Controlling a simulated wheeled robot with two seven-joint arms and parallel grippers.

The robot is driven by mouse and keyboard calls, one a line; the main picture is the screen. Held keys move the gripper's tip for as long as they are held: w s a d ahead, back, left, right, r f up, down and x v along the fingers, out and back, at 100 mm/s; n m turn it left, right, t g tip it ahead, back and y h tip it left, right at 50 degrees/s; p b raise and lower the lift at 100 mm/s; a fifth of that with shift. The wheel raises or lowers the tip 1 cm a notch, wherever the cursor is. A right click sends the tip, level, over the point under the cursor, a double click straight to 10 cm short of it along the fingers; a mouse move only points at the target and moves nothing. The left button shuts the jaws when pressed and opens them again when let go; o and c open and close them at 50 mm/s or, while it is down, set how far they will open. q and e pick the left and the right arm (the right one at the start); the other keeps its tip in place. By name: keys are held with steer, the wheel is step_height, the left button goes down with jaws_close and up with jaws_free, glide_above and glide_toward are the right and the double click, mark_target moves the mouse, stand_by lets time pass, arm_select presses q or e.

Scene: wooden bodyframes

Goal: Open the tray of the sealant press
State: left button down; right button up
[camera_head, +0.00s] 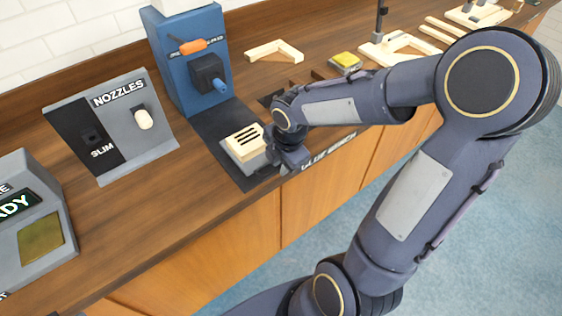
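A grey machine (62,262) is cut off at the left edge. It has a dark screen ending in "ADY" and a gold panel; its full label is out of frame, so I cannot tell if it is the sealant press. No open tray shows on it. My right gripper (283,160) is over the front edge of the bench, just right of a pale slotted block (243,141) on a grey base. It is small and partly hidden by its wrist, so its fingers and any contact are unclear. My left gripper is not in view.
Wooden frame pieces (274,48) and a yellow-topped box (345,61) lie at the back. Wood between the stand and grey machine is clear.

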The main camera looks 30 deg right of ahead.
step_height(320, 180, up, 8)
steer(key=s, duration=0.1)
steer(key=shift+s+f+p, duration=0.15)
steer(key=shift+s+p, duration=0.15)
stand_by(0.6)
steer(key=s+a+m+t+y, duration=0.1)
steer(key=s+a+m, duration=0.2)
steer(key=s+m, duration=0.3)
steer(key=s+a+r+m+t+y, duration=0.1)
steer(key=s+m, duration=0.6)
steer(key=m, duration=0.7)
steer(key=shift+a+r+m+t+y, duration=0.15)
steer(key=shift+a+m+t+y, duration=0.15)
steer(key=shift+a+t+y, duration=0.6)
steer(key=shift+a, duration=0.15)
